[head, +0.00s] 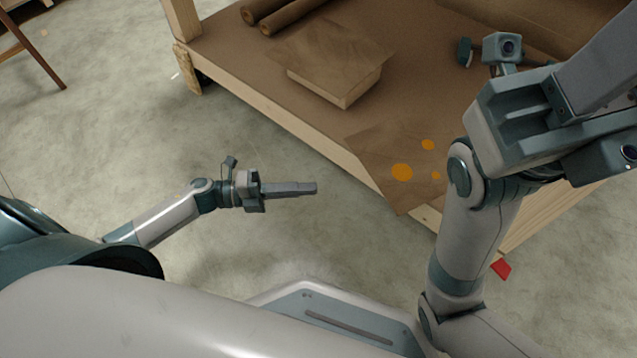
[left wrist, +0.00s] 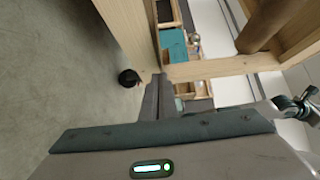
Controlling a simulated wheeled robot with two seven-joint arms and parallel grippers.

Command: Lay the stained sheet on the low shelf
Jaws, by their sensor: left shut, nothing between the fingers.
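The stained sheet (head: 385,172) is brown with several orange spots. In the head view it lies at the near edge of the brown-topped wooden bench (head: 240,60), and a corner sticks out past that edge. My right arm covers part of its right side. My left gripper (head: 316,188) is shut and empty, left of the sheet and apart from it, over the floor. Its closed fingers (left wrist: 160,97) also show in the left wrist view. I cannot tell which surface is the low shelf.
A brown sheet lies on a pale block (head: 340,92) on the bench. Brown rolls (head: 300,16) lie at the back. A red scrap (head: 501,269) is on the floor. The left wrist view shows a bench leg (left wrist: 125,35) and a teal box (left wrist: 174,45).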

